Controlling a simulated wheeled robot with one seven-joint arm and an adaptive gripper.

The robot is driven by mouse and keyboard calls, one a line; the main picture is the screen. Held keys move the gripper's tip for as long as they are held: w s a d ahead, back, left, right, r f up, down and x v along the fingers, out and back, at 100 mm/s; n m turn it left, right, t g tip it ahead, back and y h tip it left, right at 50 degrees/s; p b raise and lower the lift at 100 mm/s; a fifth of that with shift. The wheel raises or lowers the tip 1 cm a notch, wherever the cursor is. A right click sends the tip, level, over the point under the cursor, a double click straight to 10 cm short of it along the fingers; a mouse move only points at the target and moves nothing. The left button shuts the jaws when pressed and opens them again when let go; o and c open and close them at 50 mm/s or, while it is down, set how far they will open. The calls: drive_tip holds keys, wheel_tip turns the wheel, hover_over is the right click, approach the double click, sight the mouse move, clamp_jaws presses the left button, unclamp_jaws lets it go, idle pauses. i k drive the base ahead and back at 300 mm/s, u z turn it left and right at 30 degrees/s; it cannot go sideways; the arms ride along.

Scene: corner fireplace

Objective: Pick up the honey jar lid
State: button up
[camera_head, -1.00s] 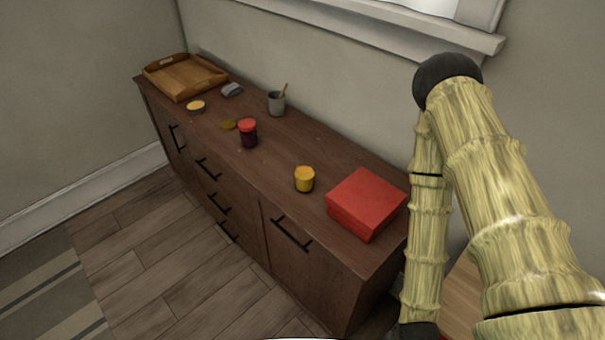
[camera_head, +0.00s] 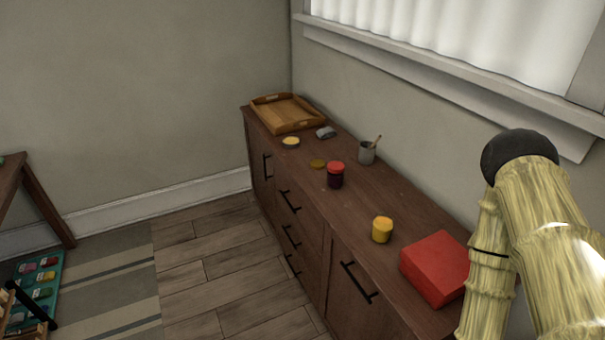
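A small flat dark-gold disc (camera_head: 317,164) lies on the dark wooden sideboard (camera_head: 300,203), just left of a dark jar with a red lid (camera_head: 336,175). A low round pale-yellow piece (camera_head: 291,141) lies farther back, near the tray. A yellow jar-like cylinder (camera_head: 382,230) stands nearer, left of the red box. I cannot tell for sure which of these yellow pieces is the honey jar lid. My bent arm shows at the right, but my gripper is outside the view.
A wooden tray (camera_head: 286,125) sits at the sideboard's far end, with a grey object (camera_head: 326,132) beside it. A grey cup with a stick (camera_head: 367,153) stands near the wall. A red box (camera_head: 437,268) lies at the near end. Floor (camera_head: 215,265) in front is clear.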

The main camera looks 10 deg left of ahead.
sight(316, 164)
drive_tip(key=u, duration=0.3)
drive_tip(key=k, duration=0.4)
drive_tip(key=u, duration=1.1)
drive_tip(key=i, duration=1.55)
drive_tip(key=z, duration=0.75)
